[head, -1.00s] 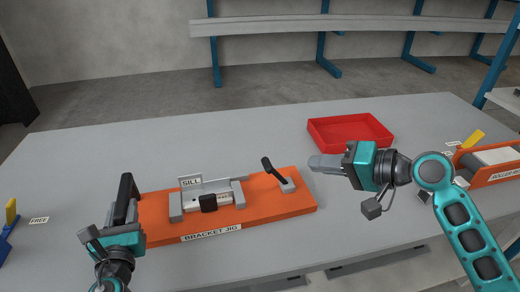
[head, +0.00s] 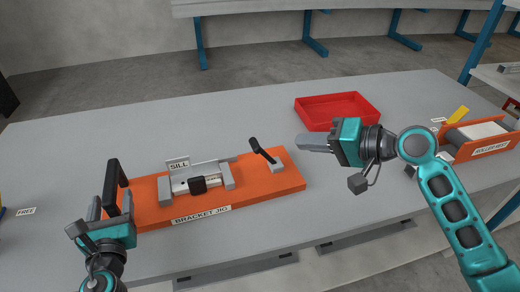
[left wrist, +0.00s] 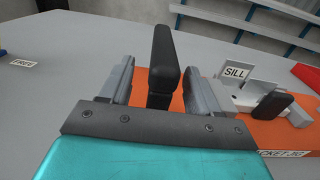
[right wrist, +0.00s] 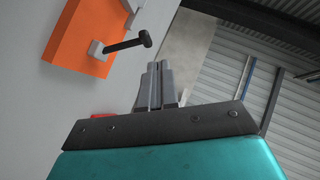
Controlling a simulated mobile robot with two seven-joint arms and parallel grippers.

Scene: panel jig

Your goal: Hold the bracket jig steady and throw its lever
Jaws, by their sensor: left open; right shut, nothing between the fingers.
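The bracket jig (head: 230,206) is an orange board on the grey table, with a SILL plate and grey clamp blocks on it. Its black handle (head: 118,185) stands at the left end. My left gripper (head: 112,212) is open, and in the left wrist view the black handle (left wrist: 161,68) stands between its fingers, with gaps visible. The lever (head: 261,149), black on a grey block, tilts up to the left at the jig's right end. It also shows in the right wrist view (right wrist: 127,45). My right gripper (head: 303,143) is shut and empty, to the right of the lever and apart from it.
A red tray (head: 338,110) stands behind my right gripper. An orange roller rest (head: 490,146) is at the table's right end. A FREE label (head: 26,211) lies at the left. The table behind the jig is clear.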

